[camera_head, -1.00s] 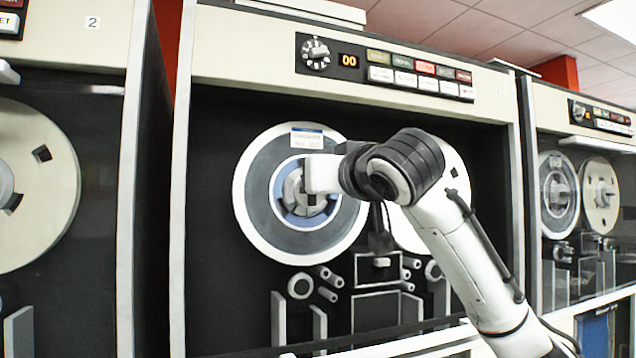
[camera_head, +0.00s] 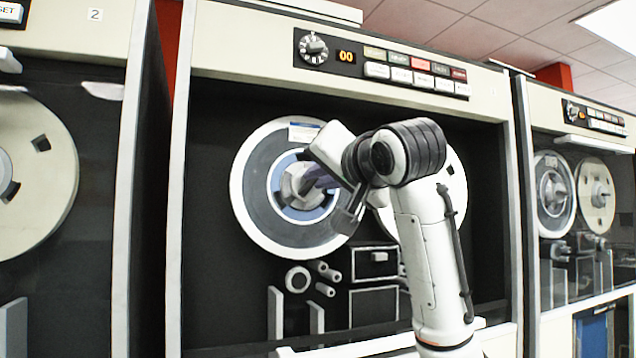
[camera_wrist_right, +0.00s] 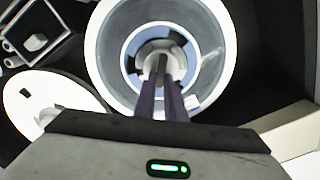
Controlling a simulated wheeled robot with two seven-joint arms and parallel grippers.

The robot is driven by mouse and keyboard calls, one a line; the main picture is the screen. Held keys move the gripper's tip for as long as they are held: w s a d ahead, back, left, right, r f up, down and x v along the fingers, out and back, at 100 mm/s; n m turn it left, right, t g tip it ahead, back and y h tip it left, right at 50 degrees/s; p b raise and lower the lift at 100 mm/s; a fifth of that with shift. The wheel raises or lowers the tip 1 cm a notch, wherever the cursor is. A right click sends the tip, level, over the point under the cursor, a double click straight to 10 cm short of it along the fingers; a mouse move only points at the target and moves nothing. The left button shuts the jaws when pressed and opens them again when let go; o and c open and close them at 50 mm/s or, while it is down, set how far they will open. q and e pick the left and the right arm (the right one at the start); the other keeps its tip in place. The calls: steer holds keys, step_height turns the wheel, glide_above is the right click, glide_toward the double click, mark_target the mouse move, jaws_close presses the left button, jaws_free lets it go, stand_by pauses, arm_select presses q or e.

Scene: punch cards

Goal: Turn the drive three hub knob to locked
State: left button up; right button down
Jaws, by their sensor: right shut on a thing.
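The hub knob (camera_head: 296,187) is the pale centre of a grey and blue tape reel (camera_head: 258,222) on the middle cabinet in the head view. My right gripper (camera_head: 312,184) reaches it from the right, and its fingers are shut on the knob's raised grip. In the right wrist view the two dark fingers (camera_wrist_right: 162,85) close on the narrow grip bar of the knob (camera_wrist_right: 152,52), inside the blue ring. The wrist looks rolled over, and part of the reel is hidden behind it. My left gripper is not in view.
A cream reel (camera_head: 454,190) sits partly hidden behind my right arm. A control panel with a dial (camera_head: 313,47) and an orange 00 display (camera_head: 345,57) is above. Rollers (camera_head: 327,271) stick out below the reel. Neighbouring cabinets stand at left and right.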

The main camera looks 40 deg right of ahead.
steer(key=shift+f+m, duration=0.2)
steer(key=shift+m, duration=0.8)
steer(key=m, duration=0.5)
steer(key=m+b, duration=0.1)
steer(key=m, duration=0.2)
steer(key=shift+d+f, duration=0.25)
steer(key=shift+f, duration=0.1)
steer(key=shift+m, duration=0.4)
steer(key=c, duration=1.8)
jaws_free()
steer(key=shift+s, duration=0.1)
